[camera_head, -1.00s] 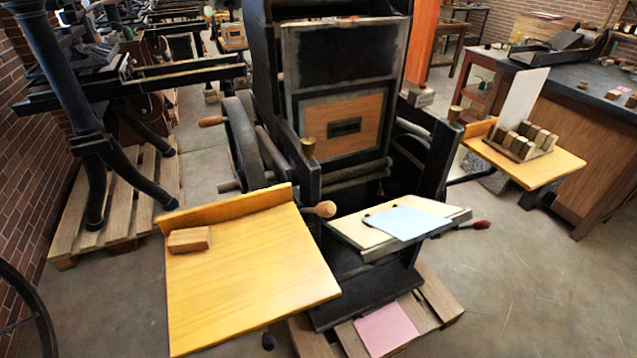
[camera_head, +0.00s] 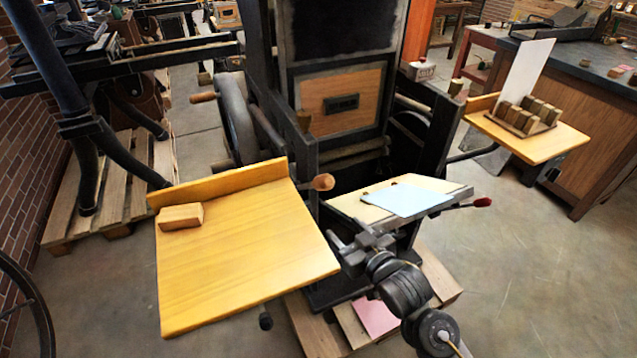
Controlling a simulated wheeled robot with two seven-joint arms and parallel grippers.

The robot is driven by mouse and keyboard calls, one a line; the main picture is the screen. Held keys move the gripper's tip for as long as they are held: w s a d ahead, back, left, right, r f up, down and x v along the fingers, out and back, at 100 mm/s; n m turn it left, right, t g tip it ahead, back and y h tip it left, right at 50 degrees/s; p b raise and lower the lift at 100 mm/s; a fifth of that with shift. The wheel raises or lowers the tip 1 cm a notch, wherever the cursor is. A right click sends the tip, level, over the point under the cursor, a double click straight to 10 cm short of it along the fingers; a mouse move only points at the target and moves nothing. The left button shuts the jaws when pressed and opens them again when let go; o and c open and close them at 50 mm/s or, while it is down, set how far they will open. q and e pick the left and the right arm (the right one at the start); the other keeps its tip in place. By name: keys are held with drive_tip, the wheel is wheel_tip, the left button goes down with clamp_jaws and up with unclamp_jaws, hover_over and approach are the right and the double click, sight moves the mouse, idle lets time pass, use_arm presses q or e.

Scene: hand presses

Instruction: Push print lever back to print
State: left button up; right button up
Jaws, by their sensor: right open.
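The black hand press (camera_head: 340,100) stands in the middle with its upright bed and a tilted platen (camera_head: 345,205) carrying a pale blue sheet (camera_head: 408,199). A lever with a red knob (camera_head: 482,202) sticks out at the platen's right. A rounded wooden handle (camera_head: 322,182) shows beside the left board. I cannot tell which one is the print lever. My right gripper (camera_head: 349,231) is open and empty, in front of the platen's lower edge and right of the left board. It appears apart from both handles. My left gripper is not in view.
A yellow feed board (camera_head: 245,250) with a wooden block (camera_head: 180,217) is at the left. A smaller yellow board (camera_head: 550,145) with several blocks and a white card (camera_head: 526,78) is at the right. A pink sheet (camera_head: 376,317) lies low in front. Open floor lies at the right.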

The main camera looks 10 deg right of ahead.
drive_tip(key=n+t+y, duration=0.1)
drive_tip(key=t+y, duration=0.1)
approach(318, 178)
drive_tip(key=w+f, duration=0.1)
drive_tip(key=f, duration=0.1)
drive_tip(key=b+x, duration=0.1)
drive_tip(key=x, duration=0.1)
drive_tip(key=b+x, duration=0.1)
drive_tip(key=x, duration=0.1)
drive_tip(key=b+x, duration=0.1)
drive_tip(key=x, duration=0.2)
drive_tip(key=shift+w+d+f, duration=0.1)
drive_tip(key=shift+d, duration=0.25)
drive_tip(key=b+x, duration=0.1)
drive_tip(key=x, duration=0.1)
drive_tip(key=shift+w, duration=0.25)
drive_tip(key=shift+x, duration=0.75)
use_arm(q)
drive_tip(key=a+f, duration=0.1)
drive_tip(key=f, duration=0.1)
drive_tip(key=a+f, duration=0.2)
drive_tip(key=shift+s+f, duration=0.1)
use_arm(e)
drive_tip(key=shift+a, duration=0.1)
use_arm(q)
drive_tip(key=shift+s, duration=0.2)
use_arm(e)
drive_tip(key=shift+c, duration=0.2)
